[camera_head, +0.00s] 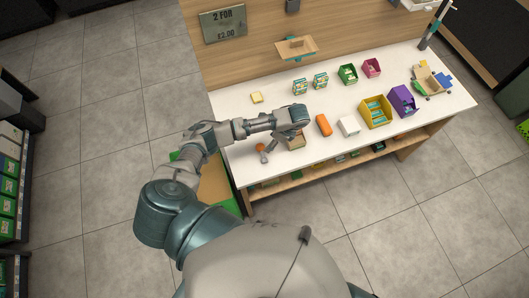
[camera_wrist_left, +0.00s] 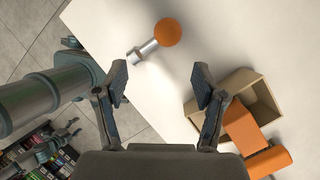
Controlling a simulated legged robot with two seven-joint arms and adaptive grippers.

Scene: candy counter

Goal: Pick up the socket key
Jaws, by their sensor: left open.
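The socket key (camera_head: 262,150) looks like an orange ball with a short metal shaft and lies near the front left of the white counter. In the left wrist view the socket key (camera_wrist_left: 152,44) shows in full, ball to the upper right and shaft to the lower left. My left gripper (camera_head: 291,128) is over the counter, to the right of the key in the head view. In the left wrist view its fingers (camera_wrist_left: 161,79) are spread with nothing between them, and the key appears beyond the fingertips, apart from them. My right gripper does not show.
A small wooden box (camera_head: 297,143) stands close to my left gripper; orange pieces (camera_wrist_left: 243,128) are at it in the wrist view. An orange block (camera_head: 324,125), a white box (camera_head: 349,127) and a yellow bin (camera_head: 375,113) stand rightward. The counter's left part is mostly clear.

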